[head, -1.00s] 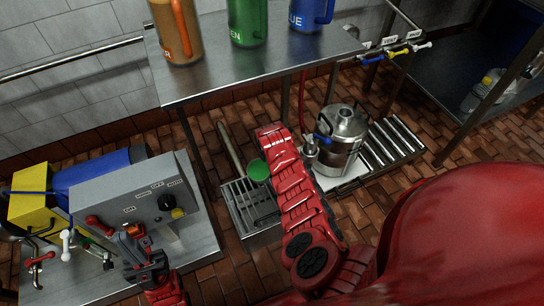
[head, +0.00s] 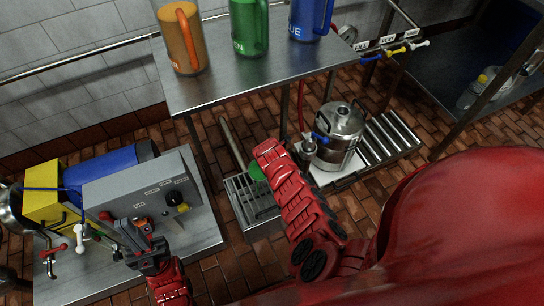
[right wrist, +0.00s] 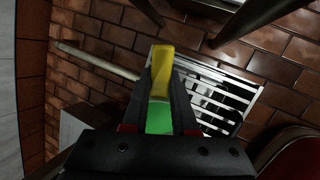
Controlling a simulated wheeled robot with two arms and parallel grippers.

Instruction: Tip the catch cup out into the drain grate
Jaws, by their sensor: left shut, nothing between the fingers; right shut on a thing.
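In the right wrist view, a green part (right wrist: 158,118) and a yellow part (right wrist: 161,72) show between the fingers of my right gripper (right wrist: 160,95), which is shut on the cup. The bars of the grate (right wrist: 222,88) lie beyond the fingers there. The cup's contents and exact tilt cannot be told. My left gripper (head: 137,243) is shut and empty, in front of the grey control box.
The control box (head: 150,195) stands on a metal bench at left. A steel shelf (head: 225,88) with orange, green and blue jugs overhangs the back. A steel pot (head: 340,135) stands right of the grate beside rollers (head: 390,150). A long pipe (head: 232,142) lies behind the grate.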

